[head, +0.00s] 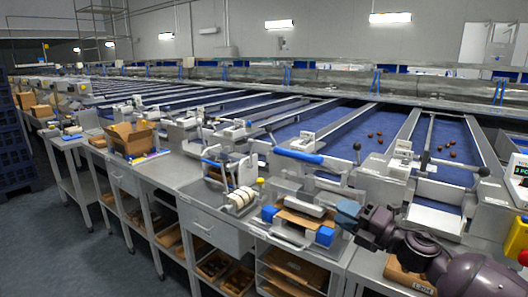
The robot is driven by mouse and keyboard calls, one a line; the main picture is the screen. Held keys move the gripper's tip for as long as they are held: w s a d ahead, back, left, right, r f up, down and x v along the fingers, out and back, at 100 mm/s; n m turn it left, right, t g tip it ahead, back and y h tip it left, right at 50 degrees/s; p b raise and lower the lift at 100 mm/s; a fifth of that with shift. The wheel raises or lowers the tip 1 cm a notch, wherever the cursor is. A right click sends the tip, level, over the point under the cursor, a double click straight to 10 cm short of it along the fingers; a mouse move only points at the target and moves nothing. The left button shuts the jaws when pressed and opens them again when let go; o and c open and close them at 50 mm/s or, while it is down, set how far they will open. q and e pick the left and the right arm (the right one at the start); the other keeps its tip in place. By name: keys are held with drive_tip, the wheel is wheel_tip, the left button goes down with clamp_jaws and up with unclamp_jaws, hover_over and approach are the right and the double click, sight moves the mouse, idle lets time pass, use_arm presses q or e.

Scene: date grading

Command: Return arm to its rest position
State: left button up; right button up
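My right arm reaches in from the lower right corner. Its gripper (348,213) is over the front edge of the metal work counter, just right of the tray with blue corner blocks (325,236). The fingers look bluish grey and are small and partly turned away, so whether they are apart or together is unclear. I see nothing clearly held in them. My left arm and gripper do not show.
Blue sorting lanes (370,130) with several dates run behind the counter. A white roll dispenser (240,200) and an open cardboard box (130,138) stand farther left. A white chute (434,217) is behind my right arm. The floor (70,255) at left is clear.

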drive_tip(key=s+d+f+m+t+h, duration=0.25)
drive_tip(key=s+f+m+h, duration=0.25)
drive_tip(key=f+m, duration=0.5)
drive_tip(key=s+d+f+m+t+h, duration=0.1)
drive_tip(key=s+d+f+m+h, duration=0.2)
drive_tip(key=s+f+m+h, duration=0.45)
drive_tip(key=s+d+f+m+g+h, duration=0.2)
drive_tip(key=s+f+m+g, duration=0.3)
drive_tip(key=s+f+m, duration=0.7)
drive_tip(key=s+d+f, duration=0.1)
drive_tip(key=s+f, duration=0.4)
drive_tip(key=s, duration=0.4)
drive_tip(key=shift+s+d, duration=0.15)
drive_tip(key=shift+d, duration=0.05)
